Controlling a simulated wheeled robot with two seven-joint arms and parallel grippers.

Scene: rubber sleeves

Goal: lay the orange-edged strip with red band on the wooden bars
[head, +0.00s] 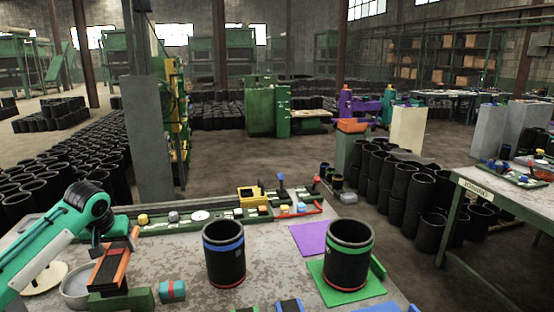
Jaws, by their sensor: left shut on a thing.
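My left gripper (98,250) hangs at the end of the teal arm at the left of the head view. It is shut on the orange-edged strip (121,270), at the strip's far end. The strip is dark with bright orange along its edge and slopes toward the viewer, above or against a green block (122,301). The gripper's fingertips are small and partly hidden by the wrist. I cannot clearly make out the red band or the wooden bars; brownish faces show beside the orange edge. My right gripper is not in view.
A black sleeve with a blue band (224,255) stands mid-table. Another black sleeve (349,256) stands on a green mat (318,270). A green parts rail (175,228) lines the back.

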